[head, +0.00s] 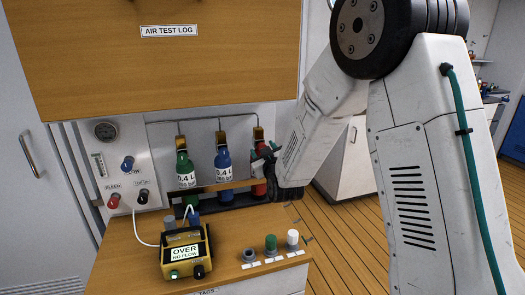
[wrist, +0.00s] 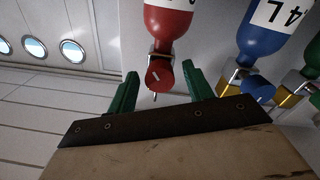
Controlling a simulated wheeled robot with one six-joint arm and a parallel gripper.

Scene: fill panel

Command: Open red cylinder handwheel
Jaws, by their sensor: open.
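The red cylinder (head: 258,189) stands at the right end of the rack in the head view, partly hidden by my gripper. In the wrist view the red cylinder (wrist: 170,24) appears upside down at the top. Its red handwheel (wrist: 160,74) has a pale mark on its face. My gripper (wrist: 160,69) is open, with one green finger on each side of the handwheel in the picture. I see gaps between the fingers and the handwheel; the depth between them is hard to judge. In the head view my gripper (head: 263,156) is at the red cylinder's upper part.
A blue cylinder (head: 223,168) and a green cylinder (head: 185,170) stand left of the red one, behind a wooden rail (head: 214,187). A yellow box (head: 188,255) reading "OVER NO FLOW" sits on the wooden counter (head: 225,237). A wooden cabinet (head: 165,75) overhangs the rack.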

